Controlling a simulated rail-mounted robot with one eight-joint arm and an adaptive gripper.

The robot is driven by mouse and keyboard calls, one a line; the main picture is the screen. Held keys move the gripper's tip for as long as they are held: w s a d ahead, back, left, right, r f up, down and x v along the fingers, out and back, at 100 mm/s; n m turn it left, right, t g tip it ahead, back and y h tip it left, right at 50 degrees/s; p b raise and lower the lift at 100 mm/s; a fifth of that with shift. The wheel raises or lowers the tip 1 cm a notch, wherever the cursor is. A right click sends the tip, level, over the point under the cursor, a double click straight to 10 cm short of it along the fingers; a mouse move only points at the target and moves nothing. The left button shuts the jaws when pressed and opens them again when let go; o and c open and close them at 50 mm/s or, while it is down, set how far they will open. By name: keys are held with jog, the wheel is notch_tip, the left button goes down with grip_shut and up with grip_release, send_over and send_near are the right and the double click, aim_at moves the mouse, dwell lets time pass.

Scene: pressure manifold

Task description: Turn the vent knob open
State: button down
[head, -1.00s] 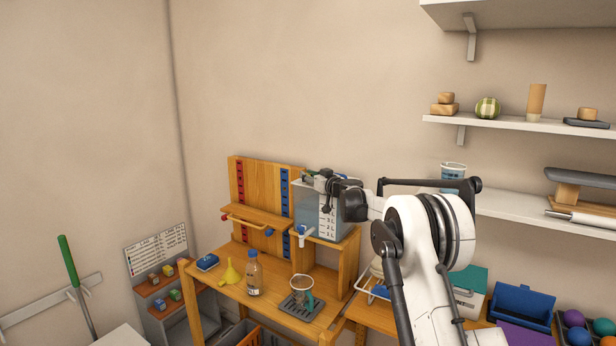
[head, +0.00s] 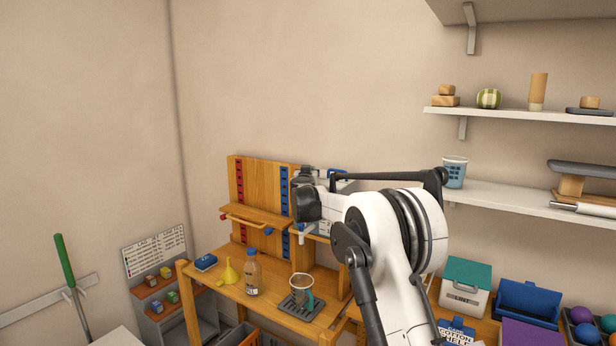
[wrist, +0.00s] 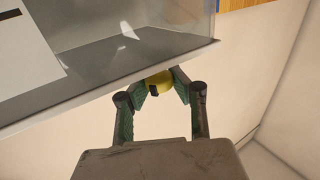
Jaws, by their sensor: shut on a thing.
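A small round yellow knob (wrist: 154,79) with a dark mark sits at the edge of the clear tank (wrist: 125,45) in the wrist view. My gripper (wrist: 160,84) is shut on this knob, one green-padded finger on each side. The fingers partly cover the knob, and I cannot tell how far it is turned. In the head view my arm hides most of the tank, and the knob and fingertips are not visible there.
The wooden bench (head: 246,296) holds a yellow funnel (head: 230,272), a bottle (head: 253,275) and a mug on a dark tray (head: 301,308). A pegboard (head: 260,188) stands behind. Wall shelves (head: 520,113) and bins (head: 525,303) are at the right.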

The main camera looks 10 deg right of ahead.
jog(key=m+g+h, duration=0.2)
jog(key=m+h, duration=0.1)
jog(key=h, duration=0.1)
jog(key=shift+a+h, duration=0.1)
jog(key=shift+h, duration=0.3)
jog(key=shift+m+g+h+p, duration=0.9)
jog(key=shift+m+h, duration=0.3)
jog(key=shift+h, duration=0.1)
jog(key=shift+m+g+h+p, duration=1)
jog(key=shift+g+h, duration=0.1)
jog(key=c, duration=1.4)
grip_release()
jog(key=shift+c, duration=0.2)
jog(key=v, duration=1.1)
jog(key=shift+s+a, duration=0.25)
jog(key=shift+s, duration=0.1)
